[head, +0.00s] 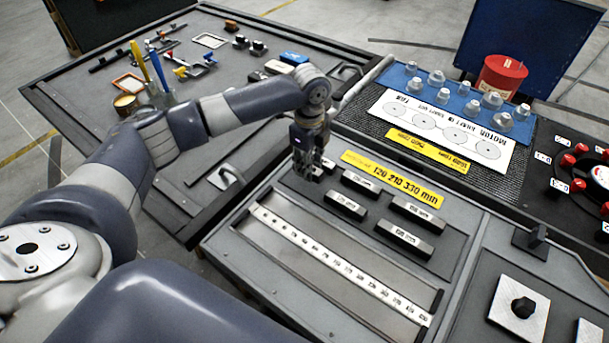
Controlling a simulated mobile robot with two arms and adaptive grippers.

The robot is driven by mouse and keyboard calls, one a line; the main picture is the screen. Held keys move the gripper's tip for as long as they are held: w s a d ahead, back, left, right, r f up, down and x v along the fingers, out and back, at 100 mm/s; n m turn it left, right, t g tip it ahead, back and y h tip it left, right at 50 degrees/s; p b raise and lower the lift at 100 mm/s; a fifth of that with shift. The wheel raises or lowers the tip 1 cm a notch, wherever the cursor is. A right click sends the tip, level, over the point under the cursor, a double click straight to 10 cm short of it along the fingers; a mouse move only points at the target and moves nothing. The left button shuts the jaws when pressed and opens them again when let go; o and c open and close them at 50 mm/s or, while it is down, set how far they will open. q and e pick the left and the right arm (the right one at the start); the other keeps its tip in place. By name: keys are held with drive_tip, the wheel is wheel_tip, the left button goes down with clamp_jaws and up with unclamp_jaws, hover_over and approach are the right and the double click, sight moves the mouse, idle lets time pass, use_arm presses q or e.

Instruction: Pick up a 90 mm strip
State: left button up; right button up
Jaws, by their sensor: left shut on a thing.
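My left gripper (309,174) is shut at the upper left end of the group of dark strips, low over the grey bench panel (290,205). What is between its fingers is dark and mostly hidden, apparently a strip; I cannot read a size on it. Several dark strips with small white labels lie to its right: a near one (345,205), one behind it (361,184), and longer ones at the right (418,213) and front (404,239). Their label text is too small to read surely. My right gripper is not in view.
A white ruler (335,262) lies in a recess in front of the strips. A yellow plate (392,179) reading 120 210 330 mm is behind them. A tool table (90,95) is at the left.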

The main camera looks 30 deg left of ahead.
use_arm(q)
drive_tip(key=w+d+b, duration=0.1)
drive_tip(key=w+d, duration=0.1)
drive_tip(key=w, duration=0.2)
drive_tip(key=w+d+b, duration=0.2)
drive_tip(key=w+d, duration=0.1)
drive_tip(key=w, duration=0.1)
drive_tip(key=w+d+r+b, duration=0.1)
drive_tip(key=w+d, duration=0.1)
drive_tip(key=w, duration=0.2)
drive_tip(key=shift+w+d+r+b, duration=0.1)
drive_tip(key=shift+w+d+b, duration=0.2)
drive_tip(key=shift+d+b, duration=0.1)
